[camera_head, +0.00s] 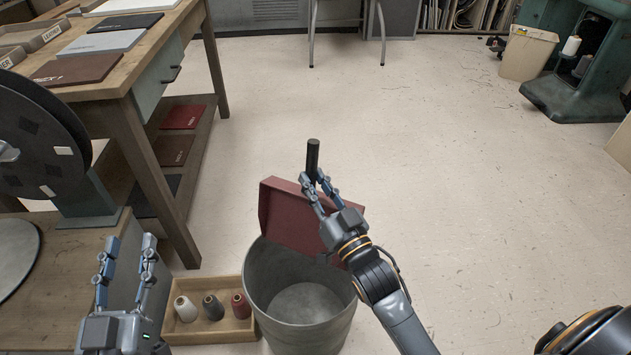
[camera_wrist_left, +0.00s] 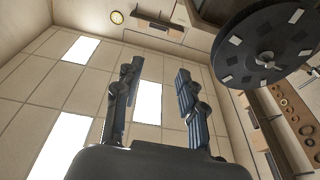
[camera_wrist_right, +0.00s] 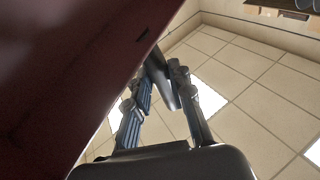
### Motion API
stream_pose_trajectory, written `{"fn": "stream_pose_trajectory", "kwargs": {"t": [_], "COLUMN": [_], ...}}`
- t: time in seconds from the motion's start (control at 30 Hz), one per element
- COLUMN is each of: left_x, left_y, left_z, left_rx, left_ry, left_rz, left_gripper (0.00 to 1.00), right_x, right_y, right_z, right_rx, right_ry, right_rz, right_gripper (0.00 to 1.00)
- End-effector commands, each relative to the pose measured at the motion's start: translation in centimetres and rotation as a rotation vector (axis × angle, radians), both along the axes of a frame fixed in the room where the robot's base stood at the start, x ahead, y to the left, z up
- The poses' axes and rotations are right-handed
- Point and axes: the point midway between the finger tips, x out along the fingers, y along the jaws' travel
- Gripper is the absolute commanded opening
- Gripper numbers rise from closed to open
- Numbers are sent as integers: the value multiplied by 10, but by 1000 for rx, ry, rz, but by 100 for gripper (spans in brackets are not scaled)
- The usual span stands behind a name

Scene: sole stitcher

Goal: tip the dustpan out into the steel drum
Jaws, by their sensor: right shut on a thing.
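A dark red dustpan (camera_head: 284,217) with a black handle (camera_head: 313,156) is tilted steeply over the far rim of the steel drum (camera_head: 262,290). My right gripper (camera_head: 318,184) is shut on the handle; the right wrist view shows the fingers (camera_wrist_right: 160,92) around it and the pan's red underside (camera_wrist_right: 70,70) close by. The visible part of the drum's inside looks bare. Whether the pan touches the rim I cannot tell. My left gripper (camera_head: 128,262) is open and empty, left of the drum; its spread fingers also show in the left wrist view (camera_wrist_left: 155,95).
A wooden tray (camera_head: 240,334) with thread spools stands against the drum's left side. A wooden workbench (camera_head: 130,105) and a black disc machine (camera_head: 40,140) are at the left. A beige bin (camera_head: 527,55) stands far right. The floor (camera_head: 480,190) to the right is clear.

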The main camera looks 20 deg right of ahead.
Motion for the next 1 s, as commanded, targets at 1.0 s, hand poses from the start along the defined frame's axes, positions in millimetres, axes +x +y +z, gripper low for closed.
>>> {"fn": "stream_pose_trajectory", "kwargs": {"t": [1.0], "left_x": [-18], "left_y": [20], "left_z": [-105], "left_rx": [148], "left_ry": [584], "left_rz": [36], "left_gripper": [40], "right_x": [0], "right_y": [0], "right_z": [4], "right_rx": [1], "right_ry": [-3], "right_rz": [1], "right_gripper": [0]}}
